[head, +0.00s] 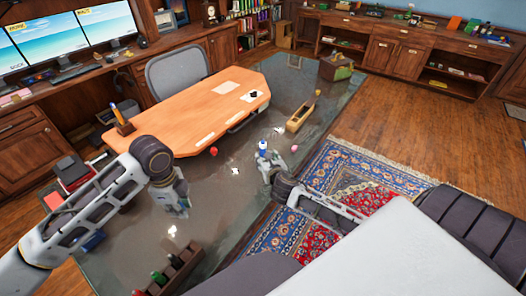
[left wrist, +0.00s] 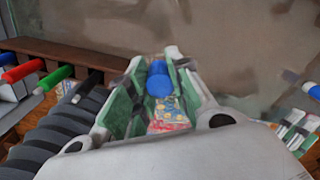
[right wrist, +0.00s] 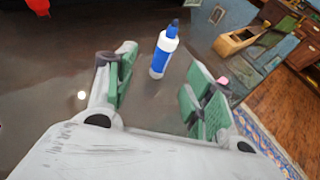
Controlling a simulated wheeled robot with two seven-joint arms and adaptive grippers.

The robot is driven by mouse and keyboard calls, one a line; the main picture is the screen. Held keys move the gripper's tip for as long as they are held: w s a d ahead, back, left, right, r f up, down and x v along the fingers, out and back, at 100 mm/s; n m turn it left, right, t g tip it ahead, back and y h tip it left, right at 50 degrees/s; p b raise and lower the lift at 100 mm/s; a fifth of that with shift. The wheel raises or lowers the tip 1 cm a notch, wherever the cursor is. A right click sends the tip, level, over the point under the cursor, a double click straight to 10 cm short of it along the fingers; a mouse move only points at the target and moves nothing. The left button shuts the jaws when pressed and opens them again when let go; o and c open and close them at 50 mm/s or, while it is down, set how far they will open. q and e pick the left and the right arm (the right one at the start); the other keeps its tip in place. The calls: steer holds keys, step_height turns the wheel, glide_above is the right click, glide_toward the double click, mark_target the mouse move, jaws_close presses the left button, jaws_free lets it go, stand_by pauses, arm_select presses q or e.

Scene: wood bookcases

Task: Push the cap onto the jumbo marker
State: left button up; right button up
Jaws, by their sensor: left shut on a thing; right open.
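The jumbo marker (right wrist: 160,58) stands upright on the grey glossy surface, white with a blue label and a dark blue tip on top. It shows small in the head view (head: 263,146) and at the right edge of the left wrist view (left wrist: 312,91). My right gripper (right wrist: 160,85) is open, its fingers apart on either side of the view of the marker, with no clear contact. My left gripper (head: 180,206) is shut on a blue cylindrical piece, seemingly the cap (left wrist: 158,82), away to the left of the marker. A patterned patch below it is unclear.
A wooden rack (left wrist: 70,54) with red, green and black markers stands near my left gripper. A wooden box-like object (right wrist: 238,40) lies beyond the marker. A red item (head: 213,151) and a pink item (head: 294,148) lie nearby. Grey surface is clear between my grippers.

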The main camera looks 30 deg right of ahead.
mark_target(264, 150)
steer(key=shift+w, duration=0.1)
stand_by(0.3)
arm_select(q)
steer(key=shift+f, duration=0.15)
arm_select(e)
steer(key=shift+x, duration=3.1)
steer(key=shift+w+d+f, duration=0.1)
steer(key=shift+w, duration=0.1)
steer(key=shift+d+x, duration=0.15)
steer(key=shift+x, duration=0.55)
steer(key=shift+d+x, duration=0.2)
steer(key=shift+x, duration=0.5)
arm_select(q)
steer(key=shift+f+b, duration=0.15)
steer(key=shift+b, duration=0.15)
arm_select(e)
steer(key=shift+x, duration=1.05)
steer(key=shift+f, duration=0.1)
steer(key=c, duration=1.1)
